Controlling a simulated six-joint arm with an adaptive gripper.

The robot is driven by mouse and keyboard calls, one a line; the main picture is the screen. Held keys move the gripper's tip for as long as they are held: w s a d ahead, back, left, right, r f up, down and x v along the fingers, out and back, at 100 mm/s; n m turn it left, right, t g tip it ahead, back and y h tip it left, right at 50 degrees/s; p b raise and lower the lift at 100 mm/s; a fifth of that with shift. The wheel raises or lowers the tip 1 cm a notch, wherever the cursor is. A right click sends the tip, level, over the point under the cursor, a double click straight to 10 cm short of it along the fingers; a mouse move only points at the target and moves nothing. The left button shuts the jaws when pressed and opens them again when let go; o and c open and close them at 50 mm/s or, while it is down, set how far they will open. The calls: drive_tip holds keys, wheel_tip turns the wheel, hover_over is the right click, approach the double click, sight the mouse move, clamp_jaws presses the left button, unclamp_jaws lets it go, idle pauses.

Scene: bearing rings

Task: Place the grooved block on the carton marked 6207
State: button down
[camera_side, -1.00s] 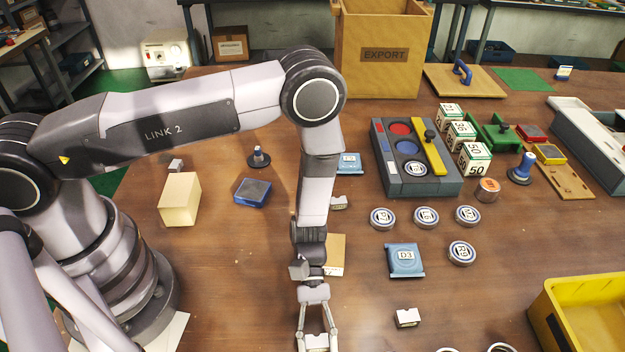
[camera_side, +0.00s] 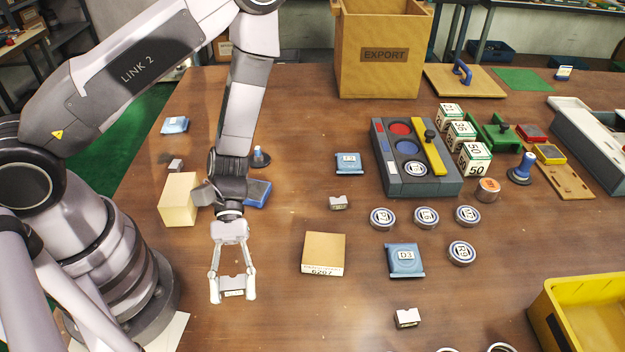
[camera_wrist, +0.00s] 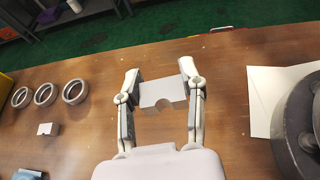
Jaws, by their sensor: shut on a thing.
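My gripper (camera_side: 233,296) is shut on a small pale grey grooved block (camera_side: 233,285), left of the carton in the side view. In the wrist view, the grooved block (camera_wrist: 163,92) sits between the two fingers of my gripper (camera_wrist: 162,90), its notch showing at the near edge. The tan carton marked 6207 (camera_side: 324,250) lies flat on the table, its top bare. Two similar grey blocks lie on the table, one behind the carton (camera_side: 338,202) and one to its front right (camera_side: 407,318).
Blue packets, one marked D3 (camera_side: 405,260), and several round bearing rings (camera_side: 426,217) lie right of the carton. A cream block (camera_side: 180,199) and a blue pad (camera_side: 257,193) are behind my gripper. A yellow bin (camera_side: 585,320) stands front right. Table between gripper and carton is clear.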

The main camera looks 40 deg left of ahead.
drive_tip(key=w+d+f+n+t+h, duration=0.15)
drive_tip(key=w+n+t, duration=0.25)
drive_tip(key=w, duration=0.7)
drive_tip(key=n+t+h, duration=0.1)
drive_tip(key=n+t, duration=0.2)
drive_tip(key=t, duration=0.1)
hover_over(327, 250)
drive_tip(key=shift+s+d+f, duration=0.1)
drive_tip(key=shift+s+f, duration=0.05)
drive_tip(key=shift+s, duration=0.05)
drive_tip(key=shift+n+h, duration=0.25)
drive_tip(key=shift+n, duration=0.05)
wheel_tip(327, 250, down, 7)
drive_tip(key=shift+w+f, duration=0.15)
drive_tip(key=shift+f, duration=0.05)
drive_tip(key=shift+f, duration=0.15)
drive_tip(key=c, duration=0.6)
unclamp_jaws()
